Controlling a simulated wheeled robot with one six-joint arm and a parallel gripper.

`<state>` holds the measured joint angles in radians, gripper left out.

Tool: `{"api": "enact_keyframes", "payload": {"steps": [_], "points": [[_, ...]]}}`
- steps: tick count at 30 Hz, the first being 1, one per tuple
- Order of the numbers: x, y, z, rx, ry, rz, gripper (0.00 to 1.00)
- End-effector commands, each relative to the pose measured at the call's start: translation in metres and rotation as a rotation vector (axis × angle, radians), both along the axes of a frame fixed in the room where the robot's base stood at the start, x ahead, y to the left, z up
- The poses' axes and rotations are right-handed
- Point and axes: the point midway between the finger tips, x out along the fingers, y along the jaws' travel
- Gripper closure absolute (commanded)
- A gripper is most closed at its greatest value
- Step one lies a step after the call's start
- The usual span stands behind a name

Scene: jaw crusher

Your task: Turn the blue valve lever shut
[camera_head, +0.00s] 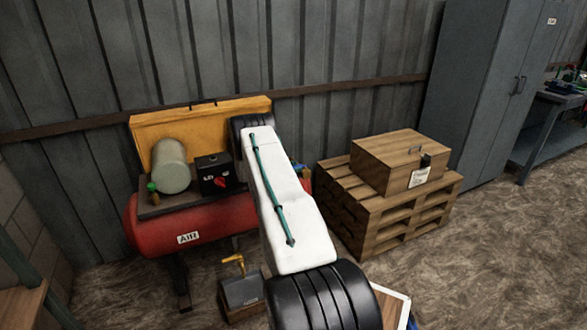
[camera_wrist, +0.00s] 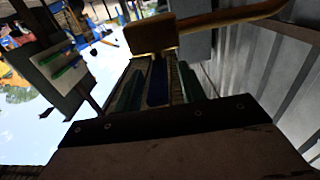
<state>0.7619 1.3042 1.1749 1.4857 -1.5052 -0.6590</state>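In the head view a small patch of blue (camera_head: 298,166) shows at the right end of the red air compressor, just beside my white arm. I cannot make out its shape there. In the wrist view a dark blue strip, likely the blue valve lever (camera_wrist: 158,82), runs between the two dark fingers of my gripper (camera_wrist: 159,88). A brass-coloured block (camera_wrist: 150,38) with a curved pipe sits just beyond the fingertips. The fingers flank the blue strip; whether they press on it is too dark to tell. In the head view my arm hides the gripper.
The red compressor tank (camera_head: 190,222) carries a control box (camera_head: 216,176) with a red knob. A small block with a yellow handle (camera_head: 234,262) stands below it. A pallet stack (camera_head: 365,225) with a wooden box (camera_head: 400,160) stands to the right. A corrugated wall is behind.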

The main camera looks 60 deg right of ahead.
Motion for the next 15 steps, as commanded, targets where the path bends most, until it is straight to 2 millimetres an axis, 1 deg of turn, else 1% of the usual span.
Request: {"api": "enact_keyframes", "payload": {"steps": [5, 8, 15], "points": [[0.004, 0.004, 0.000, 0.000, 0.000, 0.001, 0.60], [0.012, 0.015, 0.000, 0.000, 0.000, 0.003, 0.60], [0.036, 0.046, 0.000, 0.000, 0.000, 0.001, 0.60]]}}
